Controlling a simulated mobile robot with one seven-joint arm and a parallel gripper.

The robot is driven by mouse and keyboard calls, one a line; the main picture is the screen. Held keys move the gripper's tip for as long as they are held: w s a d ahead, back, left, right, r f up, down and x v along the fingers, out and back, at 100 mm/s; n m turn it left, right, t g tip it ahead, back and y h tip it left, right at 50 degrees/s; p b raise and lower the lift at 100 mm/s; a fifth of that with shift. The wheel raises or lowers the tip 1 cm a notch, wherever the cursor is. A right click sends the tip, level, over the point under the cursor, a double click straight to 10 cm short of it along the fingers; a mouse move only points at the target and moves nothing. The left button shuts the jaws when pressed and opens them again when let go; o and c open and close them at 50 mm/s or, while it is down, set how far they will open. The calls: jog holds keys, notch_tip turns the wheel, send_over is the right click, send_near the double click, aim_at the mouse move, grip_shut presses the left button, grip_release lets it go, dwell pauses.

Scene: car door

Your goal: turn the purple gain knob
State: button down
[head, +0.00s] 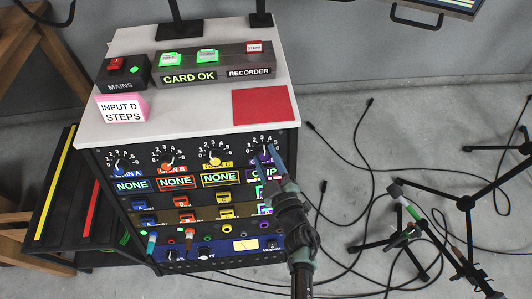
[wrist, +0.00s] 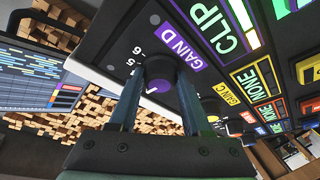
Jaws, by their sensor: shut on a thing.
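The purple gain knob (wrist: 160,72) sits on the black front panel above the purple "GAIN D" label (wrist: 181,42). In the wrist view my gripper (wrist: 158,90) has one finger on each side of it and is shut on it. A pale pointer line shows on the knob's face, and the scale figures 5 and 6 show beside it. In the head view my gripper (head: 270,160) reaches the rightmost knob of the top row and hides most of it. The "CLIP" display (wrist: 214,22) for this channel is lit green and white, partly covered by my arm in the head view.
The blue (head: 121,164), orange (head: 167,161) and yellow (head: 215,157) knobs are left of it, above displays reading "NONE". A "CARD OK" recorder (head: 213,62) and an "INPUT D STEPS" block (head: 121,109) stand on top. Cables and stands fill the floor at right.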

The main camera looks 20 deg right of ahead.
jog(key=shift+n+y+p, duration=0.3)
jog(key=shift+n, duration=0.4)
jog(key=shift+c, duration=1.8)
grip_release()
jog(key=s+r+p, duration=0.1)
jog(key=s+p, duration=0.2)
jog(key=s, duration=1)
jog(key=shift+a, duration=0.2)
